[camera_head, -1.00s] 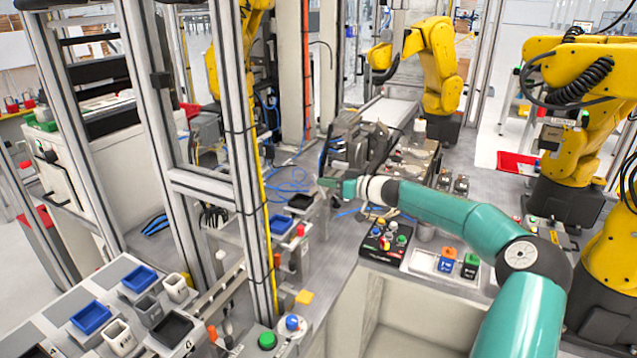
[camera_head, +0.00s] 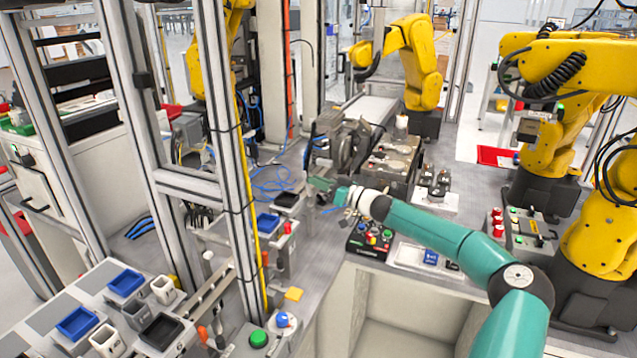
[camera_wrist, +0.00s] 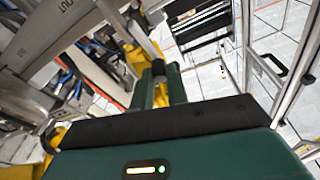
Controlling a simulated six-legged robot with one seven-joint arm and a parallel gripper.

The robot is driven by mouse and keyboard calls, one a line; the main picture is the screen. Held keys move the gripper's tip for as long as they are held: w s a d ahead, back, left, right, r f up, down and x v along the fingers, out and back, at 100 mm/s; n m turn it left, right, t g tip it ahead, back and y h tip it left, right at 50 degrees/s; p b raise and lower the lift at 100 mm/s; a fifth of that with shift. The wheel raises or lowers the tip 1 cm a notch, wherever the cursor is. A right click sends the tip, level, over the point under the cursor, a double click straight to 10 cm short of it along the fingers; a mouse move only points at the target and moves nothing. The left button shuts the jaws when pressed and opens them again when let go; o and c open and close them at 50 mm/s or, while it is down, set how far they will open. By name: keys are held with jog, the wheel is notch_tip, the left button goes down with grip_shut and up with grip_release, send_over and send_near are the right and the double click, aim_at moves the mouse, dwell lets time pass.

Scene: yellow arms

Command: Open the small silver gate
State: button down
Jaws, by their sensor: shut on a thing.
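My teal gripper (camera_head: 318,184) is at the end of my outstretched arm, beside the metal fixtures in the middle of the grey bench. In the wrist view my gripper (camera_wrist: 167,72) points away from the camera, its two green fingers close together. A small dark knob-like piece (camera_wrist: 158,67) is at the fingertips, and the fingers appear shut on it. The silver gate cannot be clearly told apart from the grey metal plates around the gripper. My fingers and palm hide part of the contact.
A silver post frame (camera_head: 222,150) stands left of my arm. A black button box (camera_head: 368,243) is below my forearm. Yellow robot arms (camera_head: 420,65) stand behind and right. Small bins (camera_head: 126,283) are at lower left. Open floor shows beyond the frame.

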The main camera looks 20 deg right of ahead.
jog(key=c, duration=1.6)
grip_release()
jog(key=shift+w, duration=0.1)
jog(key=shift+c, duration=0.2)
jog(key=v, duration=1.3)
jog(key=shift+s+d, duration=0.2)
jog(key=shift+s, duration=0.15)
jog(key=shift+f, duration=0.1)
